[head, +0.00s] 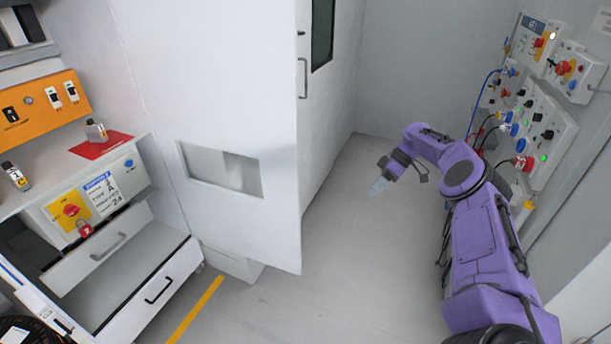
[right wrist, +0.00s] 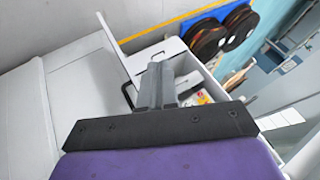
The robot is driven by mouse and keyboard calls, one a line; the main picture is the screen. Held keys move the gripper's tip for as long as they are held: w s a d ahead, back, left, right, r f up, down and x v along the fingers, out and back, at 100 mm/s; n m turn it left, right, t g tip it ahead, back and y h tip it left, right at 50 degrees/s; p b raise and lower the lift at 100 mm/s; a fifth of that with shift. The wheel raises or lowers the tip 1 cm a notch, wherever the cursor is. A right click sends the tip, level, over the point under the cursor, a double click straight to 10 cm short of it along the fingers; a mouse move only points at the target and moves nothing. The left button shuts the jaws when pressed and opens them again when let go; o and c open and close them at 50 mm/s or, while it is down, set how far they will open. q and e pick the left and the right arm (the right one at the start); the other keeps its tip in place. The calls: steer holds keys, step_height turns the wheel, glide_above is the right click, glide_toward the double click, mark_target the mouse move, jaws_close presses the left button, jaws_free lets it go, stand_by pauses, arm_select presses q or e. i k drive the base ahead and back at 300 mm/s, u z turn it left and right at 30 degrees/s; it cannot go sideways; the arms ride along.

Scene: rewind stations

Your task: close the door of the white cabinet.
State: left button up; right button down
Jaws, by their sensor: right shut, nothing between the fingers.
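The white cabinet (head: 333,110) stands at the back centre of the head view. Its front, with a dark window and a handle, is seen at a steep angle. A large white door panel (head: 235,110) with a rectangular recess low down stands out from it towards me, so the door appears open. Its lower edge hangs above the floor. My right gripper (head: 377,187) is to the right of the panel, apart from it, over open floor. Its fingers are shut and empty; they also show in the right wrist view (right wrist: 157,85). My left gripper is out of view.
A white bench with an open drawer (head: 160,281) stands at the left, close to the door panel. A wall of control boxes (head: 535,135) with cables is at the right. A yellow stripe (head: 196,310) marks the floor. Floor between panel and right arm is clear.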

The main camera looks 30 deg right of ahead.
mark_target(223, 75)
steer(key=i, duration=0.9)
steer(key=u, duration=0.05)
